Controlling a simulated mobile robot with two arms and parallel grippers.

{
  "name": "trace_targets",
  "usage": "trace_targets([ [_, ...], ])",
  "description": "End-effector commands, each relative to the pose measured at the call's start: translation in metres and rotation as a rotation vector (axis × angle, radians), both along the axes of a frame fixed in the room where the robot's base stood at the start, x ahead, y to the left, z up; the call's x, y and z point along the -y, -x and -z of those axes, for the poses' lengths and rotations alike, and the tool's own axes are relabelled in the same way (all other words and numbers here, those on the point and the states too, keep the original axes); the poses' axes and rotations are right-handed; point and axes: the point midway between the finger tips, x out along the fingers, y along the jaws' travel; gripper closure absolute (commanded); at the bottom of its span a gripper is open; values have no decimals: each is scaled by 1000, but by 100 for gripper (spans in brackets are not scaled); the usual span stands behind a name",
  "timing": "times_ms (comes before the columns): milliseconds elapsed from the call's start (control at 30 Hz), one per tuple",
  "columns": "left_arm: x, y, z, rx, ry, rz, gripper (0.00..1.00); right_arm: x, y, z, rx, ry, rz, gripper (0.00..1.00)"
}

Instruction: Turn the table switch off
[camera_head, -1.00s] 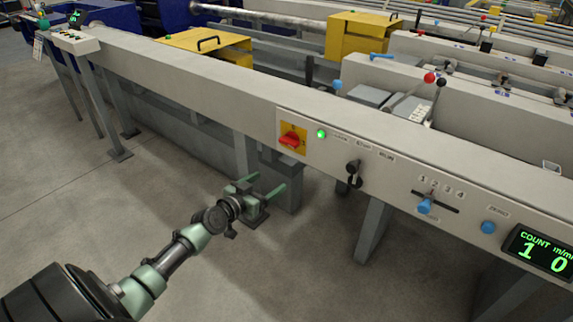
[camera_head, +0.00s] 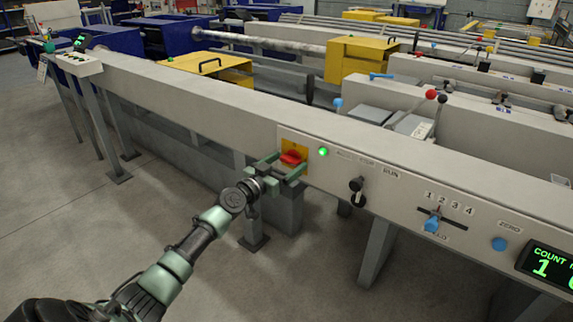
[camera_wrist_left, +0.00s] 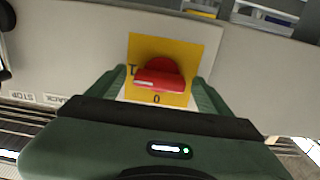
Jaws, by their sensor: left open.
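The table switch is a red rotary handle (camera_head: 291,157) on a yellow plate (camera_head: 301,147), set in the front panel of the long table. In the left wrist view the red handle (camera_wrist_left: 158,78) lies level across the picture on its yellow plate (camera_wrist_left: 190,48), with a "0" mark below it. A green light (camera_head: 323,152) is lit just right of the plate. My left gripper (camera_head: 280,167) is open, with its green fingers pointing at the switch, one on either side of the red handle. I cannot tell whether they touch it. My right gripper is not in view.
Right of the switch on the same panel are a black selector lever (camera_head: 357,192), a blue slider (camera_head: 432,222), a blue button (camera_head: 499,244) and a green count display (camera_head: 548,263). Table legs (camera_head: 372,255) stand below. The floor in front is clear.

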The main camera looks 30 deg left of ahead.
Motion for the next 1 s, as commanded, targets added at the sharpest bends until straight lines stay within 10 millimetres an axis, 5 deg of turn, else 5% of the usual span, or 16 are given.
trace_targets([
  [200, 0, 0, 0, 0, 0, 1, 20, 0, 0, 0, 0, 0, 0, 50],
  [433, 0, 0, 0, 0, 0, 0, 81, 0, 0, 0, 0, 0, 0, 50],
  [1000, 1, 0, 0, -14, 183, 1, 82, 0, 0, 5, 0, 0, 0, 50],
])
